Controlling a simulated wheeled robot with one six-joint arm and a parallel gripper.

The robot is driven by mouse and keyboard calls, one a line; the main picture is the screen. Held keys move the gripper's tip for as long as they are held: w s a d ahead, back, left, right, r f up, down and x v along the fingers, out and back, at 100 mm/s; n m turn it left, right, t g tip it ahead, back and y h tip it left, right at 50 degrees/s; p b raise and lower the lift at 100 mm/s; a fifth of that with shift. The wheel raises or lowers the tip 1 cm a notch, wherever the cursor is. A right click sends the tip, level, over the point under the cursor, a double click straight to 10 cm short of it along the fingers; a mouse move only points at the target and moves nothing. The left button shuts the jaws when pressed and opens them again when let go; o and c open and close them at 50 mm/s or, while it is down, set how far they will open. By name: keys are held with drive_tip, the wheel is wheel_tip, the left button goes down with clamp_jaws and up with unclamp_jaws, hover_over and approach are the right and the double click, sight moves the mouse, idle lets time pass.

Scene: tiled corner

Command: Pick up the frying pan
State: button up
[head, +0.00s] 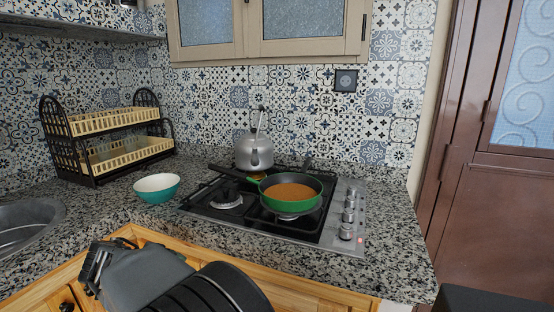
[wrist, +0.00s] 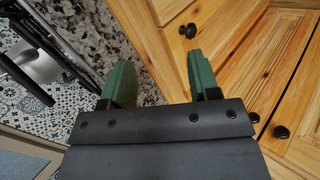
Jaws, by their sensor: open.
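The frying pan (head: 291,192) is green outside with a brown inside. It rests on the front right part of the gas hob, and its dark handle (head: 228,172) points to the back left. My gripper (wrist: 162,82) is open and empty in the wrist view, with two green fingers apart, facing wooden cabinet doors. In the head view my arm is low in front of the counter, to the left of and below the pan, well apart from it. The fingertips are not clear in the head view, and the pan is not in the wrist view.
A steel kettle (head: 253,151) stands at the back of the hob (head: 335,226), close behind the pan. A teal bowl (head: 157,189) sits left of the hob. A dish rack (head: 112,139) and a sink (head: 24,222) are further left. Hob knobs (head: 348,216) line the right side.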

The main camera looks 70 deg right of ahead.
sight(225, 171)
drive_tip(key=w+d+r+m+g+h+p, duration=0.1)
drive_tip(key=d+r+h+p, duration=0.25)
drive_tip(key=d+r, duration=0.45)
drive_tip(key=w+d+r+g+h+p, duration=0.1)
drive_tip(key=d+r+h+p, duration=0.1)
drive_tip(key=d+r+p, duration=0.6)
drive_tip(key=shift+g, duration=0.4)
drive_tip(key=d, duration=0.1)
drive_tip(key=s+d+b, duration=0.1)
drive_tip(key=d, duration=0.3)
drive_tip(key=shift+s+d+r+b, duration=0.15)
drive_tip(key=shift+s+r+b, duration=0.15)
drive_tip(key=shift+s+b, duration=0.1)
drive_tip(key=shift+h, duration=0.25)
drive_tip(key=shift+w+p+x, duration=0.2)
drive_tip(key=shift+p+x, duration=0.45)
drive_tip(key=shift+x, duration=2.4)
clamp_jaws()
drive_tip(key=shift+r, duration=0.1)
